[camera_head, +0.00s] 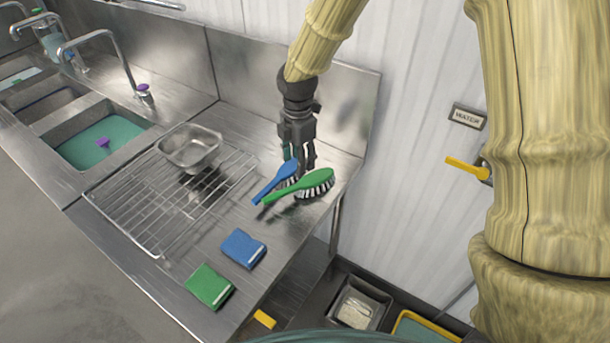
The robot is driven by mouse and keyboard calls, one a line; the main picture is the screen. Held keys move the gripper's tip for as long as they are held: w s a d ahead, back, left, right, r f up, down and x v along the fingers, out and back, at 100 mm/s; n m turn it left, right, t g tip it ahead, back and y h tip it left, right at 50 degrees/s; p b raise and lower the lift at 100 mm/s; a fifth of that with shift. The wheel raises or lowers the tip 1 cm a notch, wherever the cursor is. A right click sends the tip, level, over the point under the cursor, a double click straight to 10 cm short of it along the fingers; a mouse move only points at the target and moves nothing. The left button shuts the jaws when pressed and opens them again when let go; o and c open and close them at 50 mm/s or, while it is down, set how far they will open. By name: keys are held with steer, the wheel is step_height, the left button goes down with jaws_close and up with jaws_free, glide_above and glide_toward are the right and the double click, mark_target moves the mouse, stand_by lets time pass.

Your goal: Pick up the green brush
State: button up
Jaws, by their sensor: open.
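The green brush (318,180) lies on the steel counter near its right edge, its handle pointing left and its dark and white bristles facing down. The blue brush (283,175) lies just left of it, and the green handle overlaps or touches the blue handle end; I cannot tell which. My gripper (299,165) points down from above, behind the two brush heads. Its fingers are open. The fingertips are partly hidden behind the brushes, and I cannot tell whether they touch either brush.
A wire rack (140,205) with a metal pan (190,150) on it lies to the left. A blue sponge (243,248) and a green sponge (209,287) lie in front. The counter's raised back panel (345,105) stands behind my gripper. Sinks (75,125) are at far left.

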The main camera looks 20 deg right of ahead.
mark_target(301, 184)
steer(key=shift+s+d+f+p, duration=0.1)
steer(key=shift+s+f+p, duration=0.1)
steer(key=shift+s+f, duration=0.35)
steer(key=shift+s+d+f+p, duration=0.1)
steer(key=shift+s+f+p, duration=0.15)
steer(key=shift+f, duration=0.35)
steer(key=shift+w+f, duration=0.35)
steer(key=shift+f, duration=0.25)
steer(key=shift+w+f, duration=0.35)
steer(key=shift+f, duration=0.2)
steer(key=shift+s+p, duration=0.4)
steer(key=shift+s, duration=0.1)
step_height(301, 184, down, 4)
steer(key=shift+w+a+r+p, duration=0.1)
steer(key=shift+a+r+p, duration=0.1)
steer(key=shift+p, duration=0.7)
steer(key=shift+f, duration=0.65)
steer(key=shift+c, duration=0.3)
steer(key=c, duration=0.9)
steer(key=shift+o, duration=0.2)
